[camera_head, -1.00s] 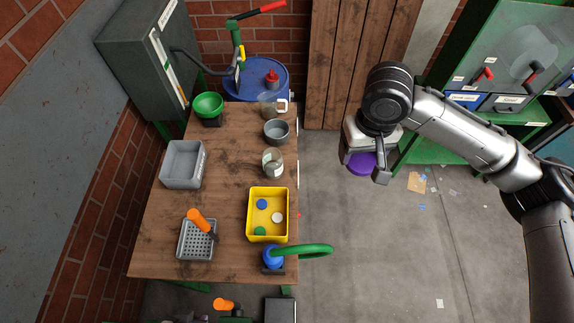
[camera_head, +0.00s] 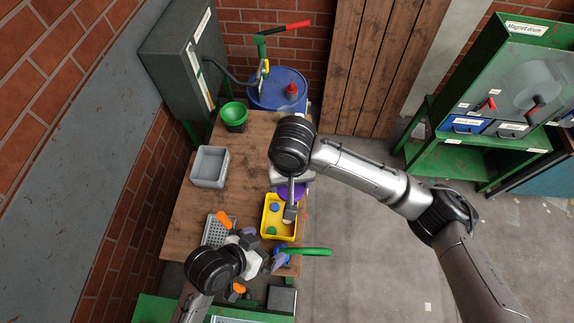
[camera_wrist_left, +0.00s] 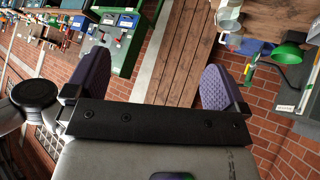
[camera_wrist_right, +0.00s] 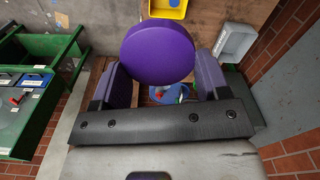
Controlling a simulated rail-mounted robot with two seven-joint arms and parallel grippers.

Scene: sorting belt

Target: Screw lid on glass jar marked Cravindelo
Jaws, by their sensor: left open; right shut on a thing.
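A round purple lid (camera_wrist_right: 157,52) is between the fingers of my right gripper (camera_wrist_right: 164,80), which is shut on it. In the head view the lid (camera_head: 291,191) shows partly below the right gripper, over the table's right side near the yellow bin. The glass jar is not seen now; my right arm covers the table area where a labelled glass jar stood earlier. Its label is too small to read. My left gripper (camera_head: 258,249) is open over the table's front part, near the perforated grey tray. In the left wrist view nothing is between its fingers (camera_wrist_left: 153,80).
The yellow bin (camera_head: 266,231) holds small round items. A grey bin (camera_head: 224,169), a green bowl (camera_head: 233,115) and a perforated tray (camera_head: 207,232) with an orange-handled tool are on the wooden table (camera_head: 186,215). A green hooked handle (camera_head: 308,251) juts past its right edge.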

